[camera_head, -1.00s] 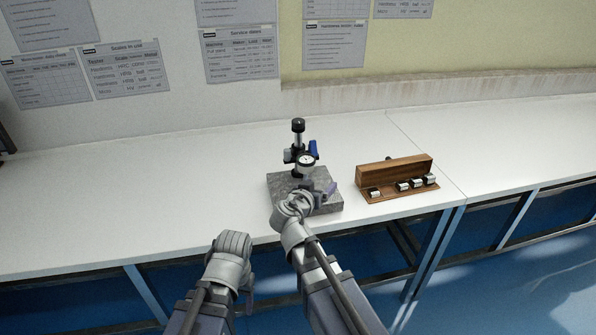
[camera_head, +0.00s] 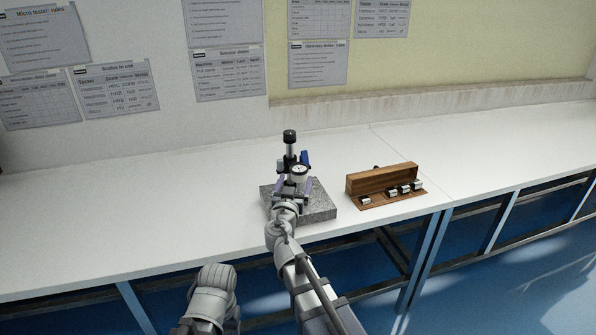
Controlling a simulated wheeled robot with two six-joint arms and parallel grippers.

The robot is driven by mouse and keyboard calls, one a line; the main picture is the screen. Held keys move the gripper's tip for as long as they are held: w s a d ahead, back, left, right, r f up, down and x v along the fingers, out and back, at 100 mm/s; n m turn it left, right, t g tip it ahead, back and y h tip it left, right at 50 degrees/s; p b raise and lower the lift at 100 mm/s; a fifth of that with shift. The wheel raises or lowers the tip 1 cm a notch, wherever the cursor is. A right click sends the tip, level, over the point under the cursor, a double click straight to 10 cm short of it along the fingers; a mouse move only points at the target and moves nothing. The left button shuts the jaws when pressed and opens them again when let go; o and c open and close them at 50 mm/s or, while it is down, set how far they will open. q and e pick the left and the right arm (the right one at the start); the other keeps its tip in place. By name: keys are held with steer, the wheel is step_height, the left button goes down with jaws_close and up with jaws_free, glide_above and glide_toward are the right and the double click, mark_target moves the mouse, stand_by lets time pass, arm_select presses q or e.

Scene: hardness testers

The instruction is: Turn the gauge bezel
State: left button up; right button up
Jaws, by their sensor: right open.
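The dial gauge (camera_head: 299,172) has a round white face with a dark rim, which is its bezel. It is held on a dark upright post (camera_head: 290,147) with a blue knob (camera_head: 305,158), standing on a grey granite base (camera_head: 318,207). My right gripper (camera_head: 294,187) is open, directly in front of and just below the gauge face. Its fingers reach up on either side near the gauge's lower part; I cannot tell whether they touch it. My left arm shows at the bottom, low in front of the bench, and its fingers are not visible.
A wooden box (camera_head: 367,184) with several small metal blocks stands right of the granite base. The white bench (camera_head: 130,210) is clear to the left. Its front edge runs below the base. Paper sheets hang on the wall behind.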

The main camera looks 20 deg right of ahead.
mark_target(297, 173)
steer(key=x, duration=0.7)
steer(key=shift+w, duration=0.2)
steer(key=c, duration=1.1)
